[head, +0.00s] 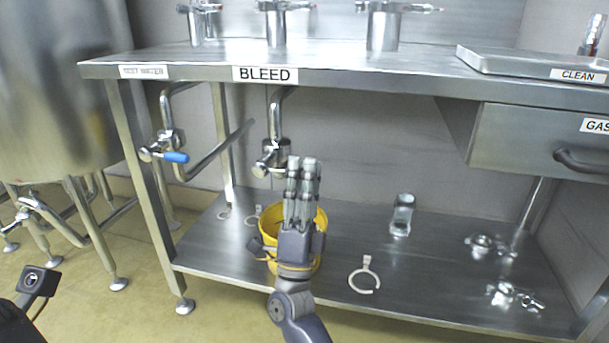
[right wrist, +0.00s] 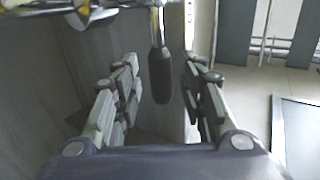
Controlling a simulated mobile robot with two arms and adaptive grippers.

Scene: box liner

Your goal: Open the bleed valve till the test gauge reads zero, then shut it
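The bleed valve (head: 272,160) hangs on a bent steel pipe below the BLEED label (head: 265,74). My right gripper (head: 302,166) points up just right of and below this valve in the head view, in front of a yellow bucket (head: 318,222). In the right wrist view, my right gripper (right wrist: 160,68) is open. A dark lever handle (right wrist: 160,75) shows between its spread fingers, with no visible contact. I cannot tell for sure that it is the bleed valve's handle. I cannot make out a test gauge or its reading. My left gripper is out of view.
A blue-handled valve (head: 172,156) sits on the pipe to the left, near the bench leg. The lower shelf (head: 340,310) holds a ring-shaped clamp (head: 365,275), a clear jar (head: 402,215) and metal fittings (head: 515,296). A drawer (head: 540,140) hangs at right.

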